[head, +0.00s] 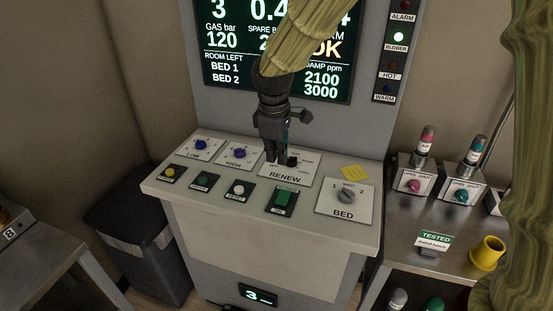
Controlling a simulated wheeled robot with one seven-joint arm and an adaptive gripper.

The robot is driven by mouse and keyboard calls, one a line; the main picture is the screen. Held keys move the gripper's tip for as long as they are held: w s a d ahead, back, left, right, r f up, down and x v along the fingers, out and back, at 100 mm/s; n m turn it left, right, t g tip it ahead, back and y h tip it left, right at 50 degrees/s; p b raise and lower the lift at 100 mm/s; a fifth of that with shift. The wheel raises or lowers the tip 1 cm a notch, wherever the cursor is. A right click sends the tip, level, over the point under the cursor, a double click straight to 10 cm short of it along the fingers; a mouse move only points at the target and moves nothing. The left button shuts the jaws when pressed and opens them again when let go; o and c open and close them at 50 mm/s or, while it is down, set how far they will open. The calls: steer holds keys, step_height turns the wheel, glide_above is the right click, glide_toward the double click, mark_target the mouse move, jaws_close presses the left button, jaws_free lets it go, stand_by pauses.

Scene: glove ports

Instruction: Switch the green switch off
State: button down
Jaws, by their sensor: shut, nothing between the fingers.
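The green switch (283,198) is a rectangular green rocker on a dark plate, in the front row of the console's sloping top, right of the middle. My gripper (279,161) points down from above, shut and empty. In the picture its fingertips are over the RENEW plate (285,174), behind the green switch and apart from it. The fingers hide part of the RENEW plate and its dial.
A round green button (204,180), a white button (238,189) and a yellow button (170,172) share the front row. The BED knob (346,195) is to the right, with a yellow note (354,173) behind it. The lit display (225,70) rises behind.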

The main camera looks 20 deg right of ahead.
mark_target(283, 198)
steer(key=f+p, duration=0.1)
steer(key=f, duration=0.3)
steer(key=f+p, duration=0.1)
steer(key=f, duration=0.3)
steer(key=w+f+p, duration=0.1)
steer(key=f, duration=0.3)
steer(key=shift+w+d, duration=0.1)
steer(key=shift+d, duration=0.25)
